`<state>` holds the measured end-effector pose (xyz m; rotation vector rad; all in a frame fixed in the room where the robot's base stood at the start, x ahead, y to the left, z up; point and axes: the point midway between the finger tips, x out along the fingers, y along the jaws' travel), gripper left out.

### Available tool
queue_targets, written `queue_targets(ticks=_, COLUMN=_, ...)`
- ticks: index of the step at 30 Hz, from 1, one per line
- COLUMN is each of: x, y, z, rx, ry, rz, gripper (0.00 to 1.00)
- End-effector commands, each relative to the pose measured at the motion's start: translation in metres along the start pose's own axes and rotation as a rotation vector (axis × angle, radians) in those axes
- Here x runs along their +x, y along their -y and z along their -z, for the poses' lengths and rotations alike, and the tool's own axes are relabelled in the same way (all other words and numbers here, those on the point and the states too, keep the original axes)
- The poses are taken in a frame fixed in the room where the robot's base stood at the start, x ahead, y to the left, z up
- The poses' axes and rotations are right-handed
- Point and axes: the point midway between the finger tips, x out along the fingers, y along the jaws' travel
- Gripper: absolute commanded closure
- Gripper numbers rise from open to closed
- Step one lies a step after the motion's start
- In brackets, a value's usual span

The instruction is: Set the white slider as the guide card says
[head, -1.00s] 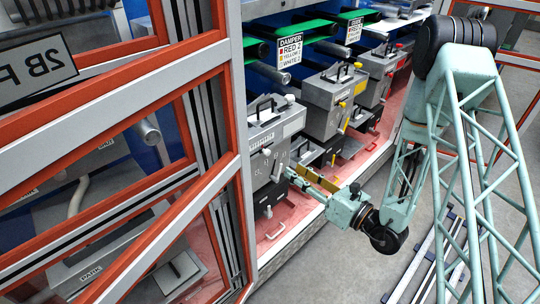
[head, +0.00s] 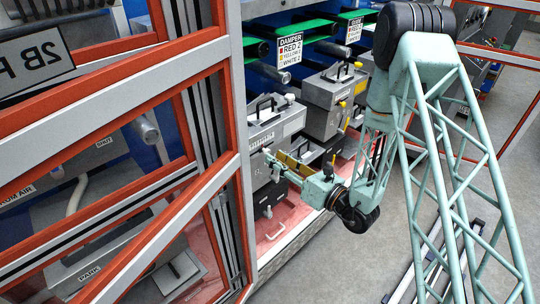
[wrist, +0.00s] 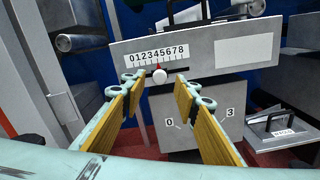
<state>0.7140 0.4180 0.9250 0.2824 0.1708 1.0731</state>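The white slider is a round white knob (wrist: 160,76) under a 0–8 scale (wrist: 157,54) on a grey box, in the wrist view. A small red pointer above it stands near 4. My gripper (wrist: 158,84) is open, its yellow-padded fingers to either side of the knob's line, with the knob just beyond the tips. Contact cannot be told. In the head view my gripper (head: 270,158) is at the front of the nearest grey box (head: 276,132) and hides the knob. The guide card (head: 290,50) reads DAMPER, with red, yellow and white lines; white looks like 2.
A lower panel (wrist: 195,115) with marks 0 and 3 sits beneath the scale. Other grey boxes (head: 328,104) stand to the right, and a second card (head: 353,28) hangs there. An orange-framed door (head: 205,140) stands close on the left.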

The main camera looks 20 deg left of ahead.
Motion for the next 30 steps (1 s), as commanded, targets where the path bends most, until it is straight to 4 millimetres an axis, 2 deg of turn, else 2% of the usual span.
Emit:
queue_targets(ticks=6, x=0.023, y=-0.001, z=0.000, rx=-0.001, ry=0.001, rz=-0.002, gripper=0.72)
queue_targets(ticks=12, x=0.035, y=0.000, z=0.000, rx=0.000, ry=0.001, rz=-0.001, gripper=0.72)
queue_targets(ticks=25, x=0.039, y=0.000, z=0.000, rx=0.000, ry=0.001, rz=0.000, gripper=0.72)
queue_targets(ticks=30, x=0.039, y=0.000, z=0.000, rx=0.000, ry=0.001, rz=0.000, gripper=0.87)
